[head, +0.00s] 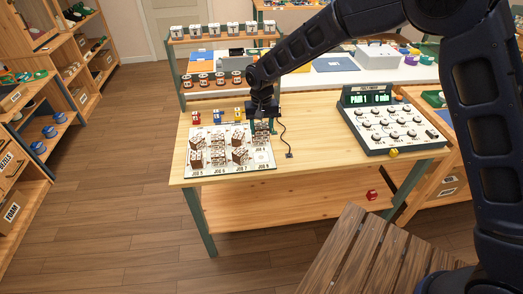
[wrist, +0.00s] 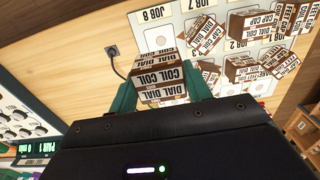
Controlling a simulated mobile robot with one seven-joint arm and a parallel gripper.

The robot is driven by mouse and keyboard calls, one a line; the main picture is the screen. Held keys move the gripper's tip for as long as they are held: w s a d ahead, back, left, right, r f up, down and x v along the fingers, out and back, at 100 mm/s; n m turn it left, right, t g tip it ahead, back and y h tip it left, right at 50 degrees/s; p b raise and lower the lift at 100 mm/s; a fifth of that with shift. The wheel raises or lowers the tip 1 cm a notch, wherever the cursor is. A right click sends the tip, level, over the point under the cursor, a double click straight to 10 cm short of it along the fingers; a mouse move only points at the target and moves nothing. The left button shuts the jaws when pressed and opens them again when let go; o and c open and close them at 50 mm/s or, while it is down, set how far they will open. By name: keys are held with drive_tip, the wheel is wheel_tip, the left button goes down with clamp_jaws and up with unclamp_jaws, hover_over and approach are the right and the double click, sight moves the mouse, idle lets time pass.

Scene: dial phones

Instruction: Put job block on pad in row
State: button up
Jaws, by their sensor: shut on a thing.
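My gripper (head: 263,112) is shut on a brown-and-white job block (wrist: 160,80). In the wrist view the block sits between the green fingertips (wrist: 163,92), and its labels read DIAL and COIL. A white job board (head: 262,160) with printed JOB labels lies on the wooden table. In the wrist view the bare JOB 8 pad (wrist: 163,38) shows just beyond the held block. Other brown-and-white blocks (head: 240,155) stand on the board, and a DIAL CAP block (wrist: 204,36) is beside the bare pad. I cannot tell whether the held block touches the board.
A dial console (head: 390,125) with a green display stands at the table's right. A black cable (head: 283,140) lies right of the board. A shelf of labelled items (head: 220,82) rises behind.

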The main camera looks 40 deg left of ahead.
wheel_tip(320, 180, down, 11)
drive_tip(key=shift+f, duration=0.15)
idle(0.4)
drive_tip(key=shift+f, duration=0.1)
drive_tip(key=o, duration=0.7)
wheel_tip(320, 180, up, 12)
drive_tip(key=shift+r, duration=0.15)
